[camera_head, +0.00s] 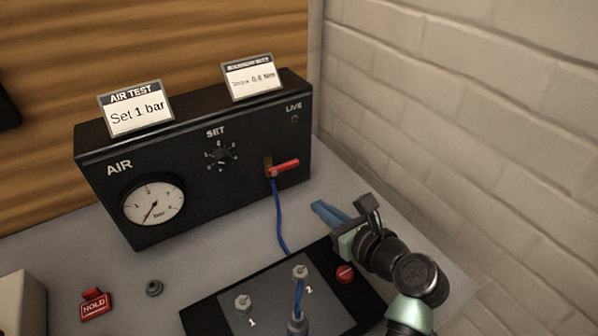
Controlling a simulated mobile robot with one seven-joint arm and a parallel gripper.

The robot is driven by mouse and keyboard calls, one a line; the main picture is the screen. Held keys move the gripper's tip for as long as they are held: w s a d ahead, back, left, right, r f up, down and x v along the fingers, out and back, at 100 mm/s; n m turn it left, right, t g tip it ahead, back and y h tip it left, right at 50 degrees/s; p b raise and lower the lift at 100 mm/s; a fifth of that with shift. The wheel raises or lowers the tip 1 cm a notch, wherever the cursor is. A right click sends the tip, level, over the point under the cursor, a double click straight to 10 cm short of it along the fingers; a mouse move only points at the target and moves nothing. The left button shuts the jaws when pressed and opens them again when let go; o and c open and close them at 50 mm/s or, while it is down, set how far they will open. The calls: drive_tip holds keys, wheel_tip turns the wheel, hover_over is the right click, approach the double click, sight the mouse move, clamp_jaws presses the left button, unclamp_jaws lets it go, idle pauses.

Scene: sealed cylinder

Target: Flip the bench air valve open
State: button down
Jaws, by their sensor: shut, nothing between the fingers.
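The air valve is a red lever (286,167) on the front of the black AIR box, at its right side. The lever lies nearly level, pointing right, slightly raised at its free end. A blue hose (279,222) runs down from the valve. My gripper (318,208) has blue fingers, shut and empty. It is below and to the right of the lever, apart from it, with its fingertips pointing up-left toward the box. The gauge (153,203) on the box has its needle at the low end. The LIVE lamp (295,120) looks dark.
The SET knob (221,156) is left of the lever. Two signs stand on the box: "Set 1 bar" (136,112) and a torque card (250,78). A black plate (215,312) with ports 1 and 2 and a red button (345,273) lies in front. A brick wall (460,110) rises at right.

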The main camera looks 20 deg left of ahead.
sight(284, 167)
drive_tip(key=b+x, duration=0.1)
drive_tip(key=x, duration=0.9)
wheel_tip(284, 167, up, 3)
drive_tip(key=shift+w+f+p, duration=0.1)
drive_tip(key=shift+f+p, duration=0.15)
drive_tip(key=shift+p, duration=0.1)
drive_tip(key=shift+r, duration=0.75)
drive_tip(key=shift+a+r+p, duration=0.1)
drive_tip(key=shift+a+p, duration=0.05)
drive_tip(key=shift+p, duration=0.35)
